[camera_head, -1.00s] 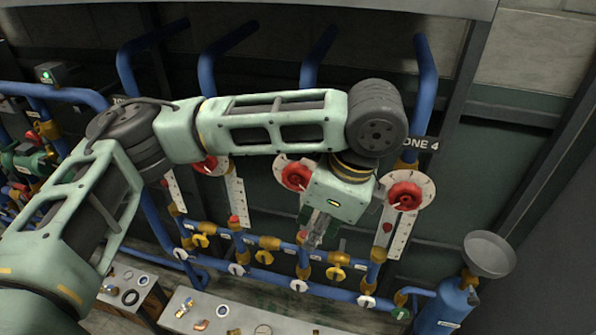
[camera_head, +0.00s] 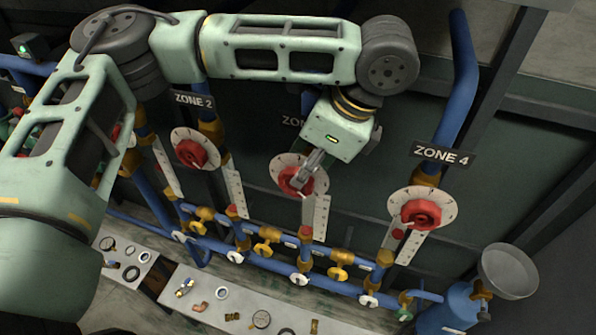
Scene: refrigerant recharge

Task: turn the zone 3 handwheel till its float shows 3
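The zone 3 handwheel (camera_head: 292,182) is red, on a round white dial (camera_head: 279,168) at the middle of the head view. My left gripper (camera_head: 301,178) reaches down over it from the upper right, with its fingertips at the wheel and overlapping it. The fingers look close together, but I cannot tell whether they grip the wheel. A white scale strip (camera_head: 320,215) runs below the dial, with a small red part (camera_head: 306,232) near its lower end. Its marks are too small to read. The zone 3 sign is mostly hidden behind my gripper. My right gripper is not in view.
The zone 2 handwheel (camera_head: 190,153) is to the left and the zone 4 handwheel (camera_head: 421,214) to the right. Blue pipes with yellow valves (camera_head: 340,258) run below. A blue cylinder (camera_head: 452,306) stands at lower right. A bench (camera_head: 210,309) holds small fittings.

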